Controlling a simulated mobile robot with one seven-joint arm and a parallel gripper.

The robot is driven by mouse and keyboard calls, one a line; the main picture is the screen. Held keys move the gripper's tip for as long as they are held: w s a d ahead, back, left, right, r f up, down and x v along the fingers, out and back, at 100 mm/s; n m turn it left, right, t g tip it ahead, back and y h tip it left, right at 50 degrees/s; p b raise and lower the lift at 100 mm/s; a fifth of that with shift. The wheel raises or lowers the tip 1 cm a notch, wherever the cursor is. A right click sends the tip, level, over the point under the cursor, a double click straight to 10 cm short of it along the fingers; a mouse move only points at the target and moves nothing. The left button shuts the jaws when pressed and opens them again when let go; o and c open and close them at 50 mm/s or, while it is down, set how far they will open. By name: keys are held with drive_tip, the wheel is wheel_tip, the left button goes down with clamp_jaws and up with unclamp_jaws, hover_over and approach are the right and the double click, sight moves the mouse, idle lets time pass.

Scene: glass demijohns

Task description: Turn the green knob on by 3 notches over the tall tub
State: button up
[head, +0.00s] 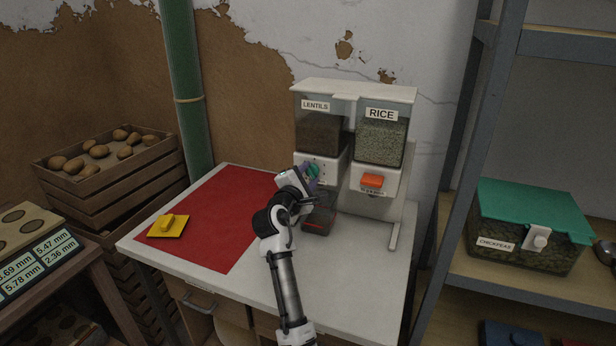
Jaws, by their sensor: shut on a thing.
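The green knob (312,171) sits on the white front of the left dispenser, under the bin labelled LENTILS (320,130). My gripper (307,176) reaches up to it from the front and is shut on it; its fingers are partly hidden by the wrist. A dark see-through tub (319,222) with a red mark stands below the knob, partly hidden behind my gripper. I cannot tell how full it is, nor the knob's exact notch.
The RICE bin (380,142) with an orange knob (372,181) is just right. A yellow block on a yellow square (168,226) lies on the red mat (225,205). A shelf with a CHICKPEAS box (525,235) stands right, a potato crate (110,165) left. The table's front right is clear.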

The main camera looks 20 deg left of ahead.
drive_tip(key=shift+m, duration=0.3)
drive_tip(key=m+b, duration=0.1)
drive_tip(key=m, duration=0.1)
drive_tip(key=shift+f+m+b, duration=0.1)
drive_tip(key=shift+m+b, duration=0.2)
drive_tip(key=shift+b, duration=0.05)
drive_tip(key=shift+m+b, duration=0.6)
drive_tip(key=shift+m, duration=0.6)
drive_tip(key=o, duration=1)
